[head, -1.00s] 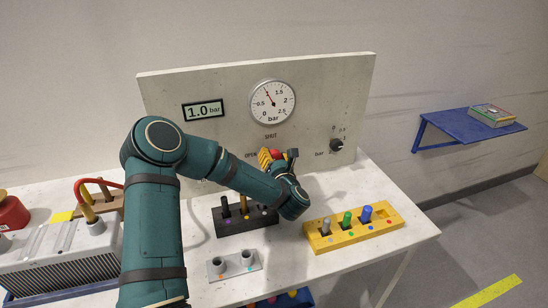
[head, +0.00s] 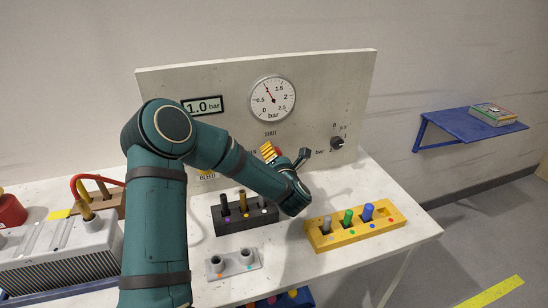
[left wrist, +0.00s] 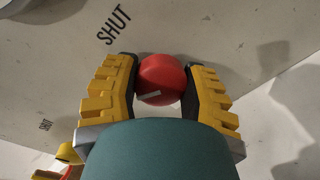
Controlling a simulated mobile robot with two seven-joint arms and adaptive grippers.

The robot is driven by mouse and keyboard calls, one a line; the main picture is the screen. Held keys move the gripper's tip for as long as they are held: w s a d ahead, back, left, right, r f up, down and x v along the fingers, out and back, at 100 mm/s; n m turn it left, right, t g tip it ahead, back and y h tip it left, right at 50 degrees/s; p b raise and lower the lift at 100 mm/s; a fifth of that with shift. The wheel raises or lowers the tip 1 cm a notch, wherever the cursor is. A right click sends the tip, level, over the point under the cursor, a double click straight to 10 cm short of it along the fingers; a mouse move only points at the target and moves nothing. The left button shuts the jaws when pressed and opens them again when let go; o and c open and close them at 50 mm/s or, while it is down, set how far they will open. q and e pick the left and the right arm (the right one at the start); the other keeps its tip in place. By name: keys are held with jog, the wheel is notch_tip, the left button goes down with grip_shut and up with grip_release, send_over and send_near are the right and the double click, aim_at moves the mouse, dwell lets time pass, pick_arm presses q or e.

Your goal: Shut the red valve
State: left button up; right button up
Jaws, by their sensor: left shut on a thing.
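My left gripper (head: 285,156) is at the upright panel (head: 350,95), just below the "SHUT" mark (head: 270,133). In the left wrist view, its yellow and black fingers (left wrist: 163,82) are closed on the round red valve knob (left wrist: 161,72), one finger on each side. The word "SHUT" (left wrist: 118,27) is at upper left of the knob there. In the head view the knob is mostly hidden by the gripper. The digital display (head: 202,106) reads 1.0 bar, and the dial gauge (head: 272,98) points near 1. My right gripper is not in view.
A black rotary knob (head: 337,143) is on the panel at right. Below stand a black block with pegs (head: 230,226), a yellow block with coloured pegs (head: 325,241) and a grey two-hole holder (head: 218,273). A grey finned box (head: 70,262) is at left. A blue shelf (head: 450,130) is at far right.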

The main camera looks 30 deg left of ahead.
pick_arm(q)
jog(key=m, duration=0.6)
jog(key=m+g, duration=0.1)
jog(key=m, duration=0.4)
jog(key=shift+m, duration=0.4)
jog(key=shift+y, duration=0.3)
jog(key=o, duration=1.2)
jog(key=shift+d, duration=0.1)
jog(key=v, duration=1.2)
